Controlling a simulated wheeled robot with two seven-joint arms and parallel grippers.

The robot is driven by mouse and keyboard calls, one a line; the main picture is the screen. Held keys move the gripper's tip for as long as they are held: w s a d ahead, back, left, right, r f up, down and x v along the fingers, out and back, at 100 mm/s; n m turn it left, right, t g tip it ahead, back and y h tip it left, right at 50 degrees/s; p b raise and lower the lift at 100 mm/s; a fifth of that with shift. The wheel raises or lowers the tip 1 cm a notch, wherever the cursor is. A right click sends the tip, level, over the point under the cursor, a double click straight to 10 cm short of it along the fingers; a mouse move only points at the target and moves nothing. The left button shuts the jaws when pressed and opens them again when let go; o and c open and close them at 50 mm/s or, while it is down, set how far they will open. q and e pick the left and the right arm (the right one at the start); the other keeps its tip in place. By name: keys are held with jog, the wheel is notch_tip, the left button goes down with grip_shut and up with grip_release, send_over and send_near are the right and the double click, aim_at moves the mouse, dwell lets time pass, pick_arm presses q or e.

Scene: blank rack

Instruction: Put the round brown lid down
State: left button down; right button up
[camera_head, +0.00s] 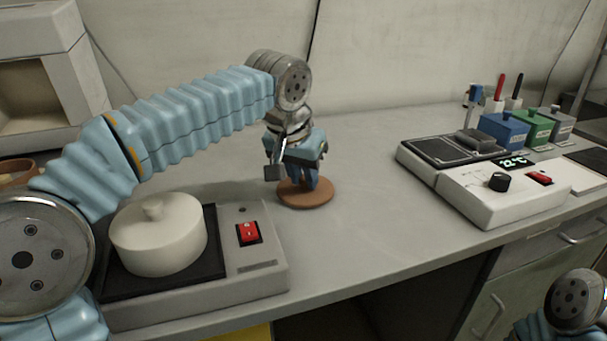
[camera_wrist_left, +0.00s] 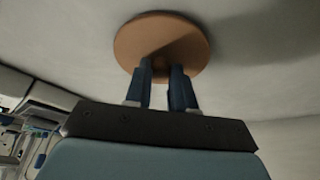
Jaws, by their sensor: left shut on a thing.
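The round brown lid (camera_head: 309,194) is at the middle of the grey bench, right of the hotplate with the white pot. In the left wrist view the lid (camera_wrist_left: 160,42) shows as a flat brown disc just beyond the fingertips. My left gripper (camera_head: 306,180) points down and is shut on the lid from above. In the left wrist view its two dark blue fingers (camera_wrist_left: 166,72) meet the middle of the lid; the gripped part is hidden between them. The lid is level and close to the bench top; I cannot tell whether it touches. My right gripper is out of view.
A hotplate (camera_head: 260,268) with a red switch carries a lidded white pot (camera_head: 160,240) at left. A white device (camera_head: 500,196) with a knob stands at right, with blue (camera_head: 503,131) and green (camera_head: 537,128) boxes behind. The bench (camera_head: 385,225) between is clear.

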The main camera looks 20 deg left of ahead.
pick_arm(q)
jog(key=shift+f, duration=0.1)
jog(key=c, duration=0.9)
grip_release()
jog(key=shift+c, duration=0.2)
jog(key=shift+r, duration=0.3)
jog(key=p+v, duration=0.2)
jog(key=v, duration=0.9)
jog(key=shift+s+r, duration=0.15)
jog(key=shift+r, duration=0.15)
jog(key=shift+a, duration=0.1)
